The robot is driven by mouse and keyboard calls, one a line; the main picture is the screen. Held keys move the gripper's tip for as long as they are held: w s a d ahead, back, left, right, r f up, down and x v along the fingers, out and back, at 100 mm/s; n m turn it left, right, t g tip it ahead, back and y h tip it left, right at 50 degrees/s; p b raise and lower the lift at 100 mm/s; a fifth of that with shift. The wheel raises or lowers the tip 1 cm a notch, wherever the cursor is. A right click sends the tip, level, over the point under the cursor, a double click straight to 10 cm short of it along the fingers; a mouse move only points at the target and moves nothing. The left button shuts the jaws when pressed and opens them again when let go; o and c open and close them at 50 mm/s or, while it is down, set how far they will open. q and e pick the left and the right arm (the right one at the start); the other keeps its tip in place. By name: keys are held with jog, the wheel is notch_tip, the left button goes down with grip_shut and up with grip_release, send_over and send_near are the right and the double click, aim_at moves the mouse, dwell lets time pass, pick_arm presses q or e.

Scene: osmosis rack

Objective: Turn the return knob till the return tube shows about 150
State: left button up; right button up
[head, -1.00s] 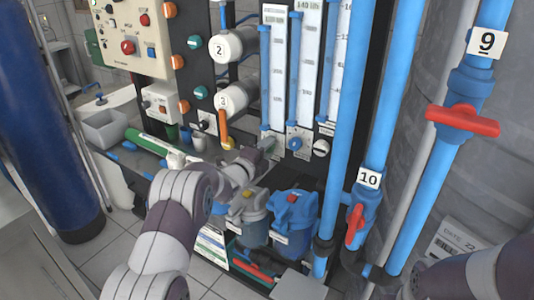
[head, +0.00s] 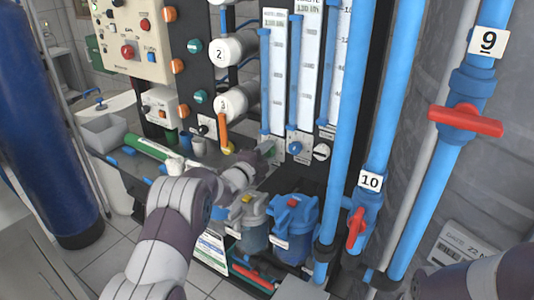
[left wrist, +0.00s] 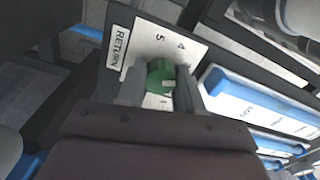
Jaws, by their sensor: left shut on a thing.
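The return knob (left wrist: 160,76) is green and sits on a white dial plate (left wrist: 184,48) marked RETURN in the left wrist view. My left gripper (left wrist: 158,88) has one finger on each side of the knob and is shut on it. In the head view this gripper (head: 264,150) is at the panel below the leftmost flow tube (head: 273,75) and hides the knob. The tube's header is too blurred to read, and I cannot tell its level. My right gripper is out of view.
A blue knob (head: 296,148) and a black-and-white knob (head: 321,152) sit just right of my left gripper. Blue pipes with red-handled valves (head: 465,120) stand at the right. An orange-handled valve (head: 223,130) is close to the left.

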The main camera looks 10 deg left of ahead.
pick_arm(q)
jog(key=o, duration=1)
jog(key=shift+o, duration=0.2)
jog(key=v, duration=1.2)
jog(key=shift+s+b, duration=0.3)
jog(key=shift+b, duration=0.05)
jog(key=shift+a, duration=0.15)
